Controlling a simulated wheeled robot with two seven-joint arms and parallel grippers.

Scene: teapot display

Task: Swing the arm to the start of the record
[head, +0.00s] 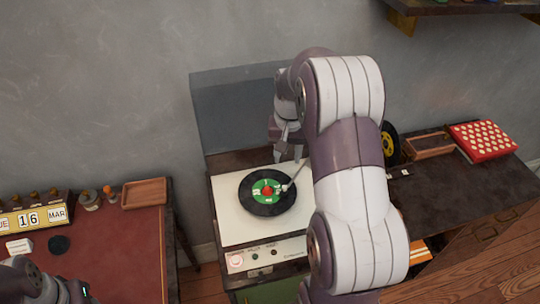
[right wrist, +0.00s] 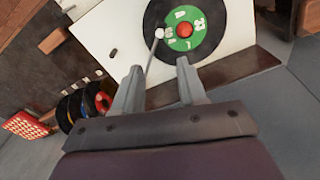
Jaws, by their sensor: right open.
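The record player (head: 228,226) has a white top and holds a black record (head: 255,205) with a green label and red centre. The thin tonearm (head: 295,178) reaches over the record, its white head at the edge of the green label. In the right wrist view the tonearm (right wrist: 151,58) runs down between my open fingers. My right gripper (head: 289,158) is open at the back right of the player; its fingers (right wrist: 160,66) stand either side of the tonearm, and contact cannot be told. Only part of my left arm shows at the lower left; its fingers are not visible.
A raised translucent lid (head: 235,108) stands behind the player. A red-topped table (head: 115,245) with a calendar (head: 32,217) and wooden tray (head: 144,193) is at left. More records (right wrist: 72,104) and a red dotted box (head: 482,141) lie at right. A shelf (head: 440,6) hangs above.

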